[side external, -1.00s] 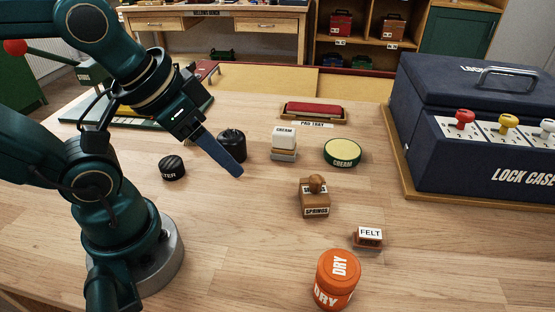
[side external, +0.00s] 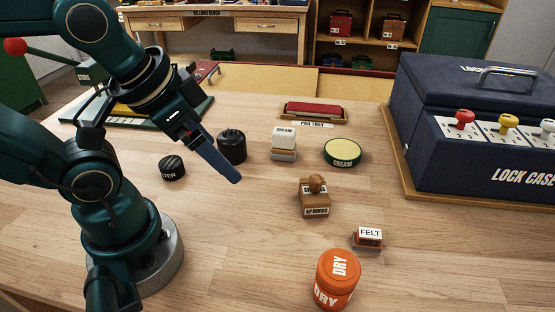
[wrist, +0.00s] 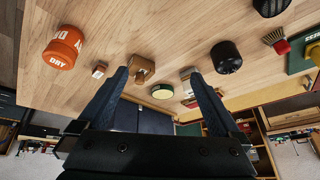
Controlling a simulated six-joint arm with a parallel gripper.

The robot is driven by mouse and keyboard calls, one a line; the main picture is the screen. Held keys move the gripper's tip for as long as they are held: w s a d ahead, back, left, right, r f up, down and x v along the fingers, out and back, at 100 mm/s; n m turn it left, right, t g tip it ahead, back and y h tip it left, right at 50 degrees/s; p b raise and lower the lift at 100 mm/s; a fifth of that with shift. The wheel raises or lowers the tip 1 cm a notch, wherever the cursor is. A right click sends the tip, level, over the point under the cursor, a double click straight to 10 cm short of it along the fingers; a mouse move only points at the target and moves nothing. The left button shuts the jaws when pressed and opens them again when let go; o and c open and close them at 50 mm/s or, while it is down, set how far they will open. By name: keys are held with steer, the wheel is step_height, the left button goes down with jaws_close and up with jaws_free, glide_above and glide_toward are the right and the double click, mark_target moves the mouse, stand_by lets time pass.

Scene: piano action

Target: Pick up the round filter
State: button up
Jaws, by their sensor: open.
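In the wrist view a dark round thing (wrist: 270,5), probably the filter, is cut by the top edge. My gripper (side external: 236,180) hangs above the bench, to the right of the filter and apart from it. In the wrist view its two blue fingers (wrist: 158,75) are spread with nothing held between them.
A black lidded pot (side external: 232,146) stands between filter and cream blocks (side external: 284,143). A green cream tin (side external: 342,153), springs stamp (side external: 314,197), felt block (side external: 368,238) and orange dry jar (side external: 338,279) stand rightward. The lock case (side external: 470,125) is far right.

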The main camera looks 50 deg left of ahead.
steer(key=a+f+m+g+y, duration=0.3)
steer(key=a+g+y, duration=0.15)
steer(key=a, duration=0.35)
steer(key=m+g+y, duration=0.3)
steer(key=m+g, duration=0.1)
glide_toward(178, 166)
steer(key=a, duration=0.1)
steer(key=a+f+m+g+y, duration=0.2)
steer(key=shift+w+a+y, duration=0.2)
steer(key=shift+w+y, duration=0.05)
steer(key=shift+w, duration=0.15)
steer(key=f, duration=0.1)
steer(key=f+m, duration=0.1)
steer(key=s+a+f+m+g+y, duration=0.1)
steer(key=shift+f, duration=0.2)
steer(key=shift+s+f+m, duration=0.4)
steer(key=shift+s, duration=0.1)
steer(key=shift+x, duration=2.55)
steer(key=c, duration=1.4)
